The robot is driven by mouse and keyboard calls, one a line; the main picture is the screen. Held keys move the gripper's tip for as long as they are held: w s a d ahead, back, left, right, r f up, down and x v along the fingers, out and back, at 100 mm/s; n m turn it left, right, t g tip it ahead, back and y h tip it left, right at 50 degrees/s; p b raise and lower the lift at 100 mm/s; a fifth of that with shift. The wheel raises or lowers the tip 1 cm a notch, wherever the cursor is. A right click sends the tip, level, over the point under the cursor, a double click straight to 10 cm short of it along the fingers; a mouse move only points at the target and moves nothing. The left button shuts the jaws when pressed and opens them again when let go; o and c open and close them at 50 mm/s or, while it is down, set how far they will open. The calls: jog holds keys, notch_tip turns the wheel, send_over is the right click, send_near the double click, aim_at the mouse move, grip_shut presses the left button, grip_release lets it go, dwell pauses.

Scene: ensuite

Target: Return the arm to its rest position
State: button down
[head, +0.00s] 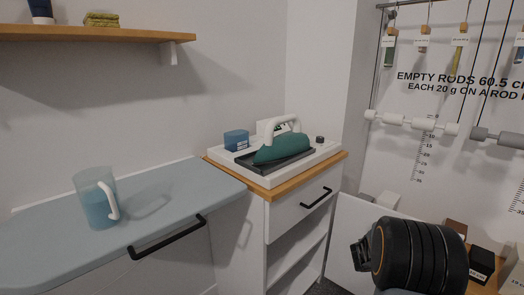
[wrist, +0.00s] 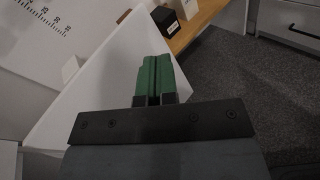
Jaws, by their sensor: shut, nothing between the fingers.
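My gripper (wrist: 155,78) shows in the wrist view with its two green fingers together and nothing between them. It is over a white panel, clear of the wooden ledge. In the head view a dark, ribbed part of my arm fills the lower right, and the fingers cannot be made out there.
A blue-grey counter (head: 165,198) holds a clear jug (head: 97,200) with blue liquid. A green iron (head: 280,148) rests on a dark plate in a white tray (head: 262,181), beside a blue tub (head: 236,140). Rods hang at right. Black box (wrist: 186,9) stands on a wooden ledge (wrist: 202,22).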

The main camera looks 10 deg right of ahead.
jog(key=s+a+r+m+g+y+p, duration=0.1)
jog(key=s+a+r+m+y+p, duration=0.3)
jog(key=a+r, duration=0.35)
jog(key=s+a+r+m+y+p, duration=0.1)
jog(key=a+r+m+y+p, duration=0.1)
jog(key=a+r+m+p, duration=0.35)
jog(key=s+a+r+m+t+y+p, duration=0.2)
jog(key=a+r+y+p, duration=0.3)
jog(key=a, duration=0.6)
jog(key=s+a+r+m+t+y+p, duration=0.2)
jog(key=s+a+r+m+y+p, duration=0.1)
jog(key=a+r+p, duration=0.6)
jog(key=s+a+r+y, duration=0.1)
jog(key=a+r+y, duration=0.1)
jog(key=a, duration=0.1)
jog(key=shift+a+r+y, duration=0.25)
jog(key=shift+y, duration=0.05)
